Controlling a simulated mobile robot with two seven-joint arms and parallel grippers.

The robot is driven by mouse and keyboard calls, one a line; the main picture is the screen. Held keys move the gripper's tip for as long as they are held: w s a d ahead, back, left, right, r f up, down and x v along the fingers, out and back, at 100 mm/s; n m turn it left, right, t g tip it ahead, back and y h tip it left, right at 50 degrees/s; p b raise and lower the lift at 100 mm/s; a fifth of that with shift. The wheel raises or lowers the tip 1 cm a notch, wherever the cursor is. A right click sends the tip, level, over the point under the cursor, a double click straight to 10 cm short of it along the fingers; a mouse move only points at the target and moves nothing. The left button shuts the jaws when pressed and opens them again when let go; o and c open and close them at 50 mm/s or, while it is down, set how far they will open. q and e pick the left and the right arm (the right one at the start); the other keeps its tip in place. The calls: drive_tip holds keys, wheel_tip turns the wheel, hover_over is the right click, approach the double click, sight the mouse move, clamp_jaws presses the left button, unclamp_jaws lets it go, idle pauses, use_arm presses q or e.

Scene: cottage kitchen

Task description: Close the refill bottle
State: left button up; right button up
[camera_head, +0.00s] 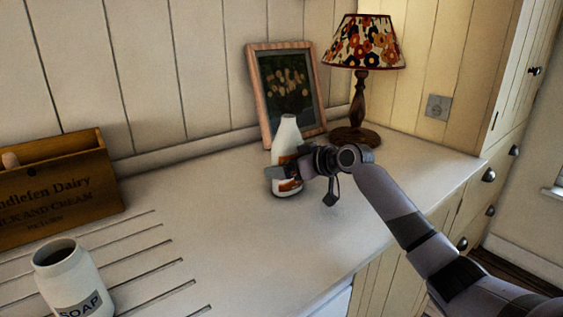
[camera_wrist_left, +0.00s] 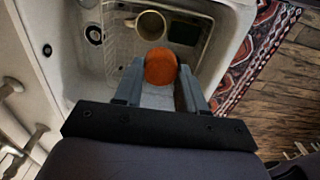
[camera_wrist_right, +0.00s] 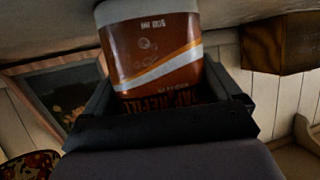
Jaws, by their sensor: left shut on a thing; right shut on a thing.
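The refill bottle (camera_head: 288,136) is white with a brown-orange label and stands upright on the counter in the head view. My right gripper (camera_head: 285,172) is shut around its lower body. In the right wrist view the bottle's label (camera_wrist_right: 152,50) fills the space between the fingers. The bottle's neck shows no orange cap. My left gripper (camera_wrist_left: 160,74) is out of the head view. In the left wrist view it is shut on a round orange cap (camera_wrist_left: 160,66), held above a white sink.
A framed picture (camera_head: 290,90) and a lamp (camera_head: 367,50) stand close behind the bottle. A white soap jar (camera_head: 68,275) and a wooden dairy crate (camera_head: 55,190) are at the left. The counter (camera_head: 235,235) between is clear. A mug (camera_wrist_left: 151,25) sits in the sink (camera_wrist_left: 235,50).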

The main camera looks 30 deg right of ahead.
drive_tip(key=shift+r, duration=0.2)
wheel_tip(320, 180, up, 20)
drive_tip(key=p, duration=0.1)
drive_tip(key=shift+f, duration=0.2)
idle(0.9)
idle(0.4)
drive_tip(key=o, duration=0.8)
drive_tip(key=shift+c, duration=0.2)
drive_tip(key=c, duration=0.9)
